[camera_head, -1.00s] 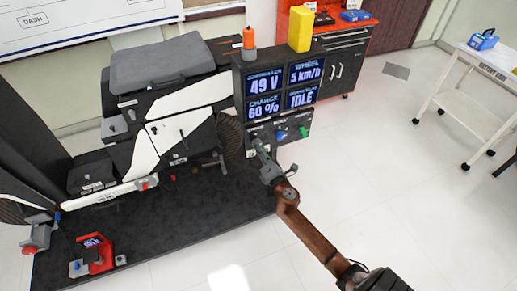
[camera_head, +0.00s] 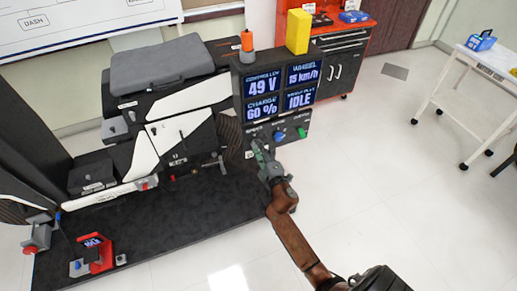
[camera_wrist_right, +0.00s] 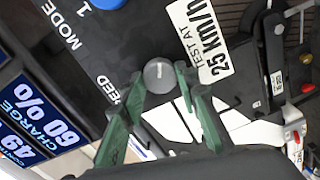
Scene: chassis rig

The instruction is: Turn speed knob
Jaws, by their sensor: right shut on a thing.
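The speed knob (camera_wrist_right: 160,75) is a round grey knob with a light mark on the dark control panel, under the printed word SPEED. My right gripper (camera_wrist_right: 160,82) has its green fingers on either side of the knob and is shut on it. In the head view my right gripper (camera_head: 258,148) reaches the left end of the panel row and largely hides the knob. The display (camera_head: 279,87) above reads wheel 15 km/h, controller 49 V, charge 60 % and IDLE. A white label (camera_wrist_right: 202,38) beside the knob reads TEST AT 25 km/h. My left gripper is not in view.
A blue mode knob (camera_head: 279,135) and a green knob (camera_head: 302,132) sit right of the speed knob. A yellow block (camera_head: 298,31) and an orange-topped item (camera_head: 248,45) stand on the display housing. The scooter (camera_head: 165,125) is to the left.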

